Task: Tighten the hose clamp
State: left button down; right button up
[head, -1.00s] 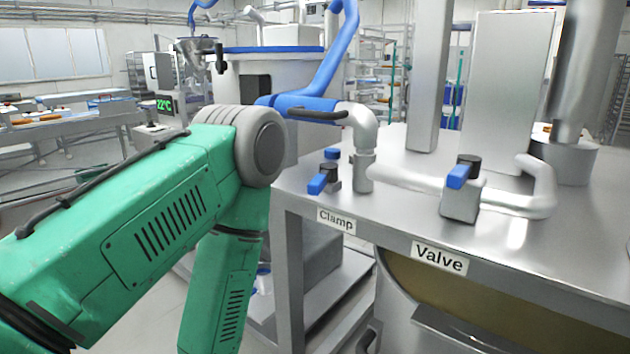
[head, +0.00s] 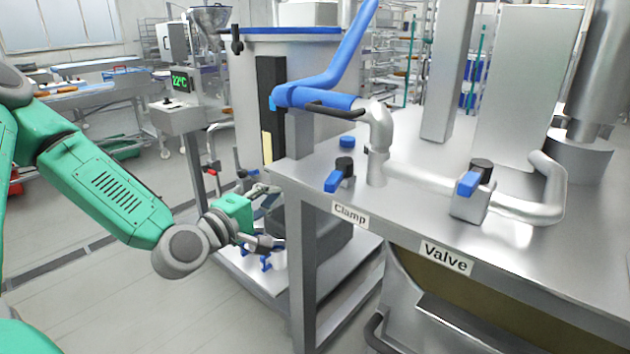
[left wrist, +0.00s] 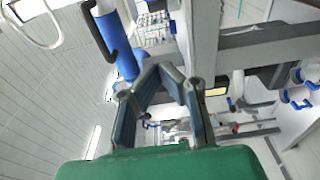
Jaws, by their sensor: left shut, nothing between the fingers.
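A blue hose (head: 345,60) comes down to a grey pipe elbow (head: 378,122) on the steel table. A black lever (head: 335,110) lies along the hose end; it also shows in the left wrist view (left wrist: 107,38), beside the blue hose (left wrist: 128,66). A small fitting with a blue handle (head: 335,181) and black knob stands behind the "Clamp" label (head: 350,214). My left gripper (head: 270,217) is below and left of the table corner, apart from the hose and empty. In the left wrist view its fingers (left wrist: 158,70) converge, shut. My right gripper is not in view.
The steel table (head: 410,215) has its corner and leg close to my left gripper. A valve with a blue handle (head: 468,183) stands right, behind the "Valve" label (head: 446,258). A large vat (head: 315,60) is behind. The floor at left is open.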

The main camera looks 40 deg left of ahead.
aim_at(339, 173)
pick_arm(q)
jog(key=w+d, duration=0.4)
jog(key=w, duration=0.5)
jog(key=shift+w, duration=0.35)
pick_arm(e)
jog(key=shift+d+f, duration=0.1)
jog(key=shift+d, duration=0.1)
pick_arm(q)
jog(key=shift+d, duration=0.15)
jog(key=shift+d, duration=0.1)
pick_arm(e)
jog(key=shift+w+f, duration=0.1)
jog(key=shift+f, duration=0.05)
